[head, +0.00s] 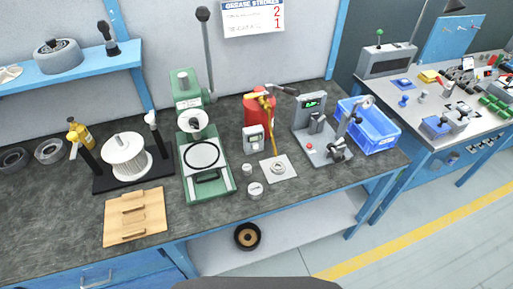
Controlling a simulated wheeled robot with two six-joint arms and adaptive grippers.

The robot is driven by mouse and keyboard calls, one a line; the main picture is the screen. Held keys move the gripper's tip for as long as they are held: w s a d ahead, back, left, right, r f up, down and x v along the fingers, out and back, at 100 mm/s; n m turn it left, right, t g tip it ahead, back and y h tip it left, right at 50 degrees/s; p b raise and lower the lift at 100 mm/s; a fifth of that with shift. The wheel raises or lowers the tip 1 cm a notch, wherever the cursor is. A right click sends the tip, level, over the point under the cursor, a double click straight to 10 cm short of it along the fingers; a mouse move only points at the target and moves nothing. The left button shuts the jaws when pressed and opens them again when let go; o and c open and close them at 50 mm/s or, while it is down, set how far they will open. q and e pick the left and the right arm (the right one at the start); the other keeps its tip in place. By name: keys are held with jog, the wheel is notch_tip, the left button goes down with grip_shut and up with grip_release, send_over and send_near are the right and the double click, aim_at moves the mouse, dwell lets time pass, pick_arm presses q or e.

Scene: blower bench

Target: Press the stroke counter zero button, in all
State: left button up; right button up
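I cannot tell for certain which one is the counter. Neither of my grippers is in the head view.
A wall sign (252,17) headed "GREASE STROKES" shows 2 and 1. A green press (203,155) stands left of the canister; a blue bin (376,135) is at right. Small metal weights (255,190) and a pale plate (287,176) lie in front. The front right bench is clear.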

pick_arm(q)
grip_shut()
dwell(0.9)
